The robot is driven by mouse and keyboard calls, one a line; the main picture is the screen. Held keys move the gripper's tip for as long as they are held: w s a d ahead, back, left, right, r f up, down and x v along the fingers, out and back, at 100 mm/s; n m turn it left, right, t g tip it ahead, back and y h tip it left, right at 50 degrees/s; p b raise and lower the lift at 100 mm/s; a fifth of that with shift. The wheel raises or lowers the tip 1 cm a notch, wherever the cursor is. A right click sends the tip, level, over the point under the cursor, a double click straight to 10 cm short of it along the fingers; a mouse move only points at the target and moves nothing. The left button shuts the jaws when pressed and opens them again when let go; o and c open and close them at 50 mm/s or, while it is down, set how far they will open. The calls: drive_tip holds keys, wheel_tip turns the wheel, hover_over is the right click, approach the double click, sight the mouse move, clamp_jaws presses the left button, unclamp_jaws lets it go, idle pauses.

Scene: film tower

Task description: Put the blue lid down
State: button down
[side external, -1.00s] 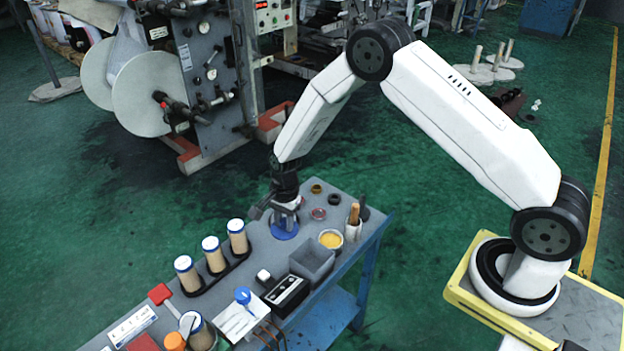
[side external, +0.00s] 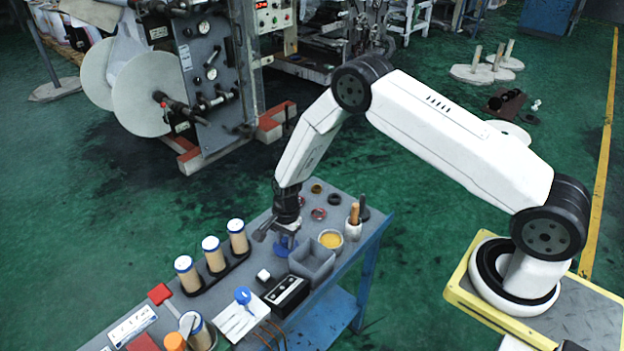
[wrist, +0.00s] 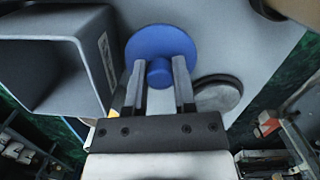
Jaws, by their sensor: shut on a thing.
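The blue lid (wrist: 150,42) is a round disc with a blue knob in the middle. In the wrist view my gripper (wrist: 159,68) is shut on the knob, one finger on each side. In the side view the lid (side external: 281,250) shows as a small patch of blue under my gripper (side external: 286,240), close to the left rear of the grey bin. Part of it is hidden there by the gripper. I cannot tell whether the lid touches the grey tabletop (side external: 238,283).
The open grey bin (side external: 312,262) stands close by. A cup of yellow stuff (side external: 331,239) and a holder with wooden handles (side external: 353,225) are to the right. Blue-topped cylinders (side external: 213,255) stand left. A flat grey disc (wrist: 218,94) lies near the lid.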

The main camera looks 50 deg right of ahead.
drive_tip(key=shift+f, duration=1.05)
drive_tip(key=shift+f, duration=0.1)
drive_tip(key=shift+c, duration=2.2)
unclamp_jaws()
wheel_tip(320, 180, up, 12)
drive_tip(key=d, duration=0.1)
drive_tip(key=shift+w+d, duration=0.15)
drive_tip(key=shift+d, duration=0.1)
drive_tip(key=shift+r, duration=0.2)
